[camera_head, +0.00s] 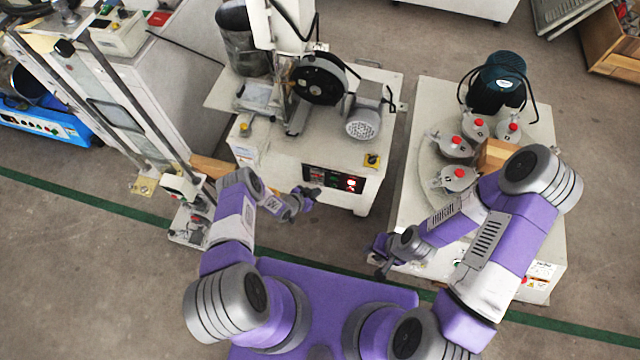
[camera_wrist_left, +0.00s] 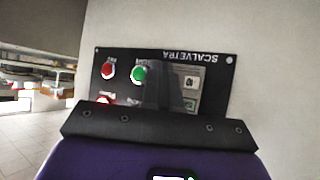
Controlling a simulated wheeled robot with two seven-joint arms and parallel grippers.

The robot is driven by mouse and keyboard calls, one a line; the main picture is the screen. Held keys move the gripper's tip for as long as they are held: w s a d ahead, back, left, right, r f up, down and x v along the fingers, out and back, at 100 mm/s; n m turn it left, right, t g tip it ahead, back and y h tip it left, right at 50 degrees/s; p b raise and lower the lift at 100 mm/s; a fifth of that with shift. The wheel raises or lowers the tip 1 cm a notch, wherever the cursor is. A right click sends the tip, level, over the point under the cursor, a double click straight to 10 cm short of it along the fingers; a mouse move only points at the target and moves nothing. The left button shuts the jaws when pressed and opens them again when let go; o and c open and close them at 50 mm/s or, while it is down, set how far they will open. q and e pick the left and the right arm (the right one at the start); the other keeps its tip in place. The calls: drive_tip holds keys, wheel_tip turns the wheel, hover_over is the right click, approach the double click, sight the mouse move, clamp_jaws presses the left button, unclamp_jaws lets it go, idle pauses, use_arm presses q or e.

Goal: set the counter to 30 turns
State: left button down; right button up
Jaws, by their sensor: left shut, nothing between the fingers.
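The black control panel (camera_head: 333,179) is on the front of the cutting machine. In the left wrist view the panel (camera_wrist_left: 215,72) appears upside down, with the name SCALVETRA, a red button (camera_wrist_left: 108,70), a green button (camera_wrist_left: 139,73) and a pale grey counter (camera_wrist_left: 190,82) with small windows. The counter's digits are too small to read surely. My left gripper (camera_head: 314,192) is shut and empty, just in front of the panel. In the wrist view its dark fingers (camera_wrist_left: 164,78) cover part of the panel beside the counter. My right gripper (camera_head: 383,262) hangs low near the right machine's front; its jaws are unclear.
At the right stands a machine with a round plate and several red-knobbed weights (camera_head: 459,173). A wooden block (camera_head: 492,156) is on it. Bare floor lies between the two machines.

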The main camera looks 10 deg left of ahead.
use_arm(q)
drive_tip(key=s+p, duration=0.2)
drive_tip(key=s, duration=0.3)
drive_tip(key=shift+a, duration=0.1)
idle(2.4)
drive_tip(key=s, duration=0.3)
drive_tip(key=shift+s, duration=0.35)
drive_tip(key=shift+b, duration=0.3)
drive_tip(key=w+b, duration=0.2)
drive_tip(key=w, duration=0.6)
drive_tip(key=shift+w, duration=0.4)
